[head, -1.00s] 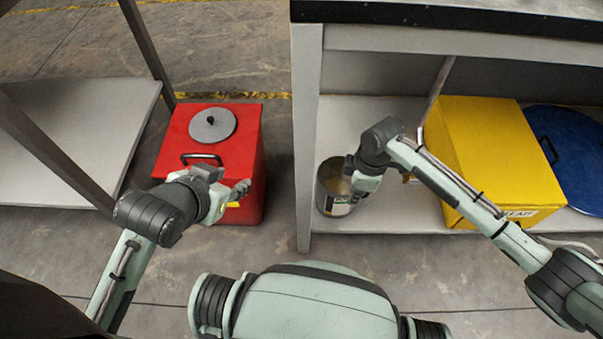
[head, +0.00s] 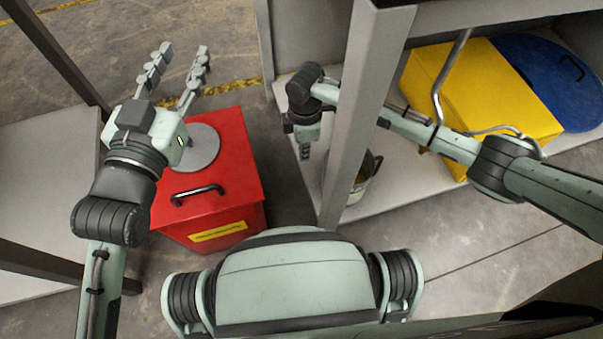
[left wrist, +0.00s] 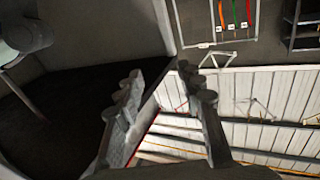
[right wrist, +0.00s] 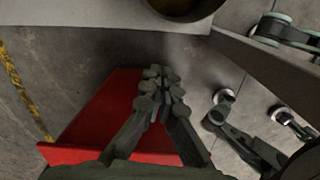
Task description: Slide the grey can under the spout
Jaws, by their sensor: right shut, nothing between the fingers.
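The grey can (head: 366,172) stands on the low shelf, partly hidden behind the front post, with its dark open mouth upward. Part of it shows at the top edge of the right wrist view (right wrist: 185,8). My right gripper (head: 305,153) is shut and empty, pointing down to the left of the post and apart from the can. Its closed fingers (right wrist: 160,82) fill the middle of the right wrist view. A thin grey pipe (head: 449,75) slants down above the shelf; I cannot tell whether it is the spout. My left gripper (head: 176,72) is open and empty above the red bin.
The red bin (head: 245,165) with a grey round lid stands left of the shelf. The upright post (head: 362,100) stands beside my right forearm. A yellow box (head: 480,85) and a blue drum (head: 550,80) are on the shelf (head: 415,180) to the right.

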